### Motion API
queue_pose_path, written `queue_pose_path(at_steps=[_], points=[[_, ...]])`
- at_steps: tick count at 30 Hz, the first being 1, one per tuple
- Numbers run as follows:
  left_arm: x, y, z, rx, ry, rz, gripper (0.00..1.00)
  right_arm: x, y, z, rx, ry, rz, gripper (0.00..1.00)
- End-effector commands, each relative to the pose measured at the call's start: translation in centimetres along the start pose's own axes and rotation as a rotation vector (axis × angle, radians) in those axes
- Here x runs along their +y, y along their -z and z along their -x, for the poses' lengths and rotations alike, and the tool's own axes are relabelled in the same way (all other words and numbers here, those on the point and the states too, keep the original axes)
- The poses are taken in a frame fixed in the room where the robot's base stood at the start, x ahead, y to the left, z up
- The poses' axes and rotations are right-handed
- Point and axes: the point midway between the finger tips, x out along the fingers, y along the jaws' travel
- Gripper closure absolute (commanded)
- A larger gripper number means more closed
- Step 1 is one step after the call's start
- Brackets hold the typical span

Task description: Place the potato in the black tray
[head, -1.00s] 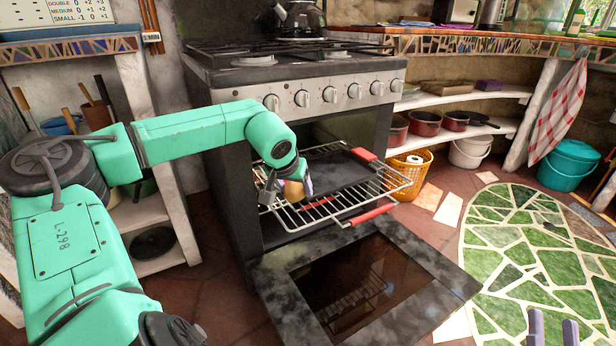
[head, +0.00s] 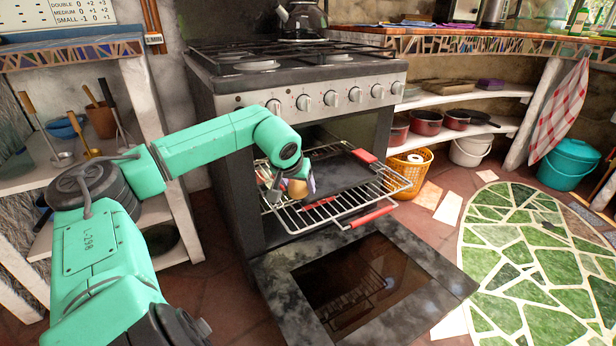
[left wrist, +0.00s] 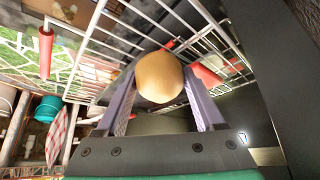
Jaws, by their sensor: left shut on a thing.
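The tan potato (head: 297,189) is held by my left gripper (head: 301,184) at the left side of the pulled-out oven rack. In the left wrist view the potato (left wrist: 159,77) sits between the two purple fingers of the left gripper (left wrist: 160,92). The black tray (head: 345,168) lies on the wire rack, just right of and behind the potato. I cannot tell exactly how high the potato is above the rack. My right gripper is out of view.
The wire rack (head: 310,217) with red handles sticks out of the black stove (head: 228,150). The oven door (head: 405,260) hangs open below it. A yellow basket (head: 410,172) stands to the right. Shelves with utensils stand on the left.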

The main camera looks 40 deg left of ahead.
Motion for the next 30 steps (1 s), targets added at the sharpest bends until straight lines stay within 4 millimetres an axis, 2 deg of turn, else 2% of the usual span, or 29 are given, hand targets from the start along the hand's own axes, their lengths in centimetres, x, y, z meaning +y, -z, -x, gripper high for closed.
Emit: queue_pose_path(at_steps=[1, 3, 11, 21, 25, 27, 30], points=[[-0.1, 0.2, 0.1, 0.000, -0.001, 0.004, 1.00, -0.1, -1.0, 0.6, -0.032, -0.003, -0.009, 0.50], [-0.4, 1.2, 0.0, 0.008, -0.007, 0.014, 1.00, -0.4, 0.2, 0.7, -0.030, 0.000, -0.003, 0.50], [0.2, 2.8, -1.3, 0.002, -0.009, 0.005, 1.00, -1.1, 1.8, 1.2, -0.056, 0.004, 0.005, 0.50], [0.0, 6.7, -4.2, 0.004, -0.004, 0.007, 1.00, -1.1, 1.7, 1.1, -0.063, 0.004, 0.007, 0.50], [0.2, 7.6, -4.8, 0.001, -0.005, 0.002, 1.00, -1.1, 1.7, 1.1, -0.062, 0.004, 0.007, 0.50], [0.2, 6.5, -6.6, -0.003, -0.002, -0.001, 1.00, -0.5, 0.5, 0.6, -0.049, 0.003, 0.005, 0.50], [0.1, 5.5, -8.1, -0.002, -0.002, -0.002, 1.00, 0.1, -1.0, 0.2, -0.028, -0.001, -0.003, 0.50]])
